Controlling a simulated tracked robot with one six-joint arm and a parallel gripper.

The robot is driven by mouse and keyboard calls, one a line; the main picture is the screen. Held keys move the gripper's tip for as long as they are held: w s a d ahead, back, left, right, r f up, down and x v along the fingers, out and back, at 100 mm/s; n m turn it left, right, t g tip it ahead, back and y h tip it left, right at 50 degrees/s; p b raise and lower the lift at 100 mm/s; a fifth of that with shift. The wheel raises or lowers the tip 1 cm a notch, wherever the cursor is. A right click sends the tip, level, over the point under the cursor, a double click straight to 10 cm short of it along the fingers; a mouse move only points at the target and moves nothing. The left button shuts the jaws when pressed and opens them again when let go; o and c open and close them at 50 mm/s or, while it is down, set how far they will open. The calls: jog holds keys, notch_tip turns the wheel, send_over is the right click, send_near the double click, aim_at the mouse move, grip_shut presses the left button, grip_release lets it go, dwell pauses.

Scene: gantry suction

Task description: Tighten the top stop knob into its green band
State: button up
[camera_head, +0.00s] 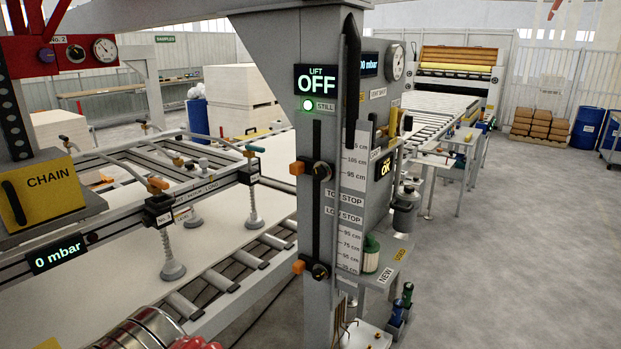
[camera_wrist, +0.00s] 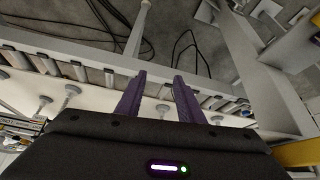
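The top stop knob (camera_head: 321,171) is a dark round knob on the slot of the grey column, in the head view. An orange block (camera_head: 297,168) sits to its left and a "TOP STOP" label (camera_head: 344,195) to its lower right. I cannot make out a green band on it at this size. A similar low stop knob (camera_head: 320,271) is lower on the same slot. My gripper (camera_wrist: 160,76) shows in the wrist view with its two purple fingers apart and nothing between them. Its fingertips are not seen in the head view, and neither knob shows clearly in the wrist view.
The column display reads LIFT OFF (camera_head: 316,80), with a green STILL light (camera_head: 307,105) below. Suction cups (camera_head: 173,270) hang over a pale sheet beside the rollers (camera_head: 217,281). A shelf with a green bottle (camera_head: 371,254) adjoins the column. The floor at right (camera_head: 510,240) is clear.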

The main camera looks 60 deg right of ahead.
jog(key=shift+o, duration=0.8)
jog(key=shift+d, duration=0.2)
jog(key=shift+o, duration=0.9)
jog(key=d+n+g+h, duration=0.1)
jog(key=d+h, duration=0.2)
jog(key=d, duration=0.5)
jog(key=shift+w+d+f+n+g, duration=0.15)
jog(key=shift+w+f+n+g, duration=0.05)
jog(key=shift+n+g, duration=0.1)
jog(key=n+g+h, duration=0.7)
jog(key=n+h, duration=0.4)
jog(key=h, duration=0.4)
send_near(317, 175)
jog(key=w+a, duration=0.1)
jog(key=a, duration=0.5)
jog(key=shift+d+r, duration=0.1)
jog(key=shift+d, duration=0.05)
jog(key=shift+d, duration=0.15)
jog(key=d, duration=0.4)
jog(key=s+d, duration=0.1)
jog(key=d, duration=0.4)
jog(key=s+d, duration=0.1)
jog(key=d, duration=0.3)
jog(key=shift+s+d, duration=0.1)
jog(key=shift+d, duration=0.1)
